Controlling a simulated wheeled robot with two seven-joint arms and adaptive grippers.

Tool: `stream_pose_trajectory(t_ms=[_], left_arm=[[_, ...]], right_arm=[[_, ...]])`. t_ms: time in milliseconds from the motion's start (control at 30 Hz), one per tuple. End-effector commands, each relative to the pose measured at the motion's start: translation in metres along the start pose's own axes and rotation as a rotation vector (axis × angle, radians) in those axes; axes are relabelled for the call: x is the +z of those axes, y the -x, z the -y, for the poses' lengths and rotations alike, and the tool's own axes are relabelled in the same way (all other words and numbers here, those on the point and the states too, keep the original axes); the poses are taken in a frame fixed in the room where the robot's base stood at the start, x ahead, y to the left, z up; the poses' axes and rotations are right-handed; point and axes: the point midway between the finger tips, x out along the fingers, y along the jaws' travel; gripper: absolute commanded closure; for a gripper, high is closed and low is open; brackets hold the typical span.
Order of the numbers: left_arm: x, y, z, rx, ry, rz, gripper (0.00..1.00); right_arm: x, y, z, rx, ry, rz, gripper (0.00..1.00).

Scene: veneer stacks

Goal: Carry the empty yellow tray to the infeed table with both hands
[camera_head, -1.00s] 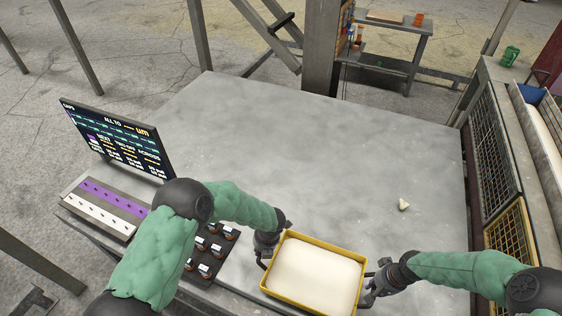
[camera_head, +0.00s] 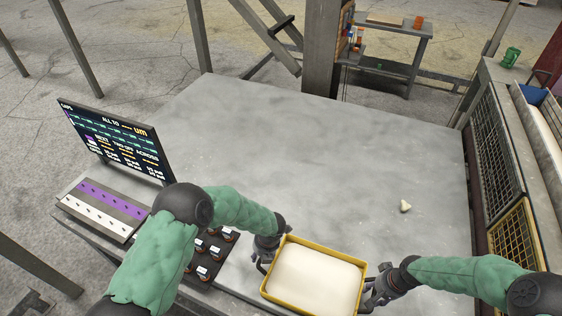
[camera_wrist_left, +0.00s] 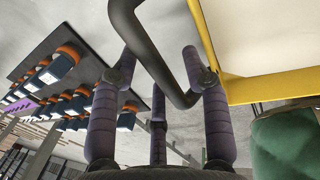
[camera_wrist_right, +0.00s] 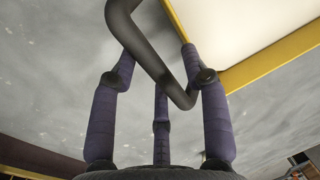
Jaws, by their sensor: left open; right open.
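The yellow tray (camera_head: 314,276) with a pale, empty inside sits at the front of the grey table. Dark bar handles stick out at its left and right ends. My left gripper (camera_head: 262,262) is at the left handle; in the left wrist view the open fingers (camera_wrist_left: 160,75) stand on both sides of the dark handle (camera_wrist_left: 180,90). My right gripper (camera_head: 374,289) is at the right handle; in the right wrist view its open fingers (camera_wrist_right: 158,70) also straddle the handle (camera_wrist_right: 172,88). Neither gripper is closed on its handle.
The grey table (camera_head: 300,150) is mostly clear behind the tray. A small pale lump (camera_head: 405,206) lies on it to the right. A display screen (camera_head: 115,140), a purple and white strip board (camera_head: 104,208) and a dark rack of small items (camera_head: 208,255) stand at the left.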

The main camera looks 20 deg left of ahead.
Motion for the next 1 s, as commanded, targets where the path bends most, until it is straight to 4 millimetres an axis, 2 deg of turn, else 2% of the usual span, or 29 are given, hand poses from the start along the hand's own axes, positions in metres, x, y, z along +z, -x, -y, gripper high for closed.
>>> stream_pose_trajectory(t_ms=[167, 500, 700, 867, 1000], left_arm=[[0.001, 0.013, 0.000, 0.001, 0.000, 0.003, 0.54], [0.001, 0.078, 0.000, 0.001, -0.001, 0.004, 0.54], [0.001, 0.107, 0.000, 0.000, -0.001, 0.004, 0.54], [0.000, 0.118, 0.000, 0.000, 0.000, 0.001, 0.54], [0.000, 0.120, 0.000, 0.000, 0.000, 0.000, 0.54]], right_arm=[[0.000, 0.000, 0.000, 0.000, 0.000, 0.000, 0.54], [0.000, 0.000, 0.000, 0.000, 0.000, 0.000, 0.54], [0.000, 0.000, 0.000, 0.000, 0.000, 0.000, 0.54], [0.000, 0.000, 0.000, 0.000, 0.000, 0.000, 0.54], [-0.001, 0.009, 0.000, 0.000, -0.001, -0.003, 0.54]])
